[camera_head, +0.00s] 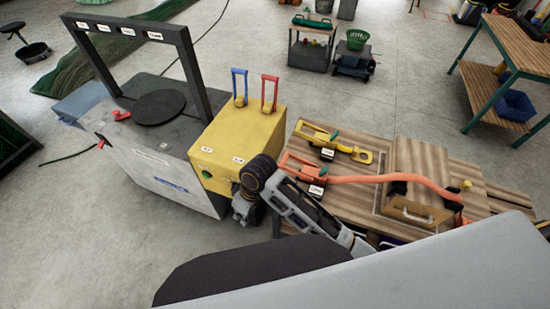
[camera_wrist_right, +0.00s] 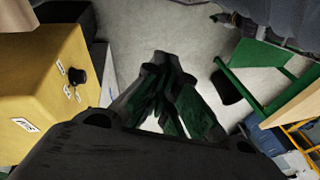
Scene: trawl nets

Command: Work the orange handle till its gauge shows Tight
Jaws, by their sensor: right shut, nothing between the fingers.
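The orange handle (camera_head: 298,168) lies at the left end of the wooden bench, with an orange strap running right from it over a wooden box. A small dark piece with a white label (camera_head: 316,190) sits beside it; its text is too small to read, so I cannot tell what any gauge shows. My right gripper (camera_head: 243,212) is left of the orange handle and apart from it, low by the yellow box's right side. In the right wrist view its fingers (camera_wrist_right: 172,68) are shut and empty. My left gripper is not in view.
The yellow box (camera_head: 262,130) carries a blue lever (camera_head: 239,88) and a red lever (camera_head: 270,94). Its black knob (camera_wrist_right: 77,78) shows in the wrist view. A yellow handle (camera_head: 335,141) lies behind the orange one. The wooden box (camera_head: 418,165) stands on the bench (camera_head: 345,208).

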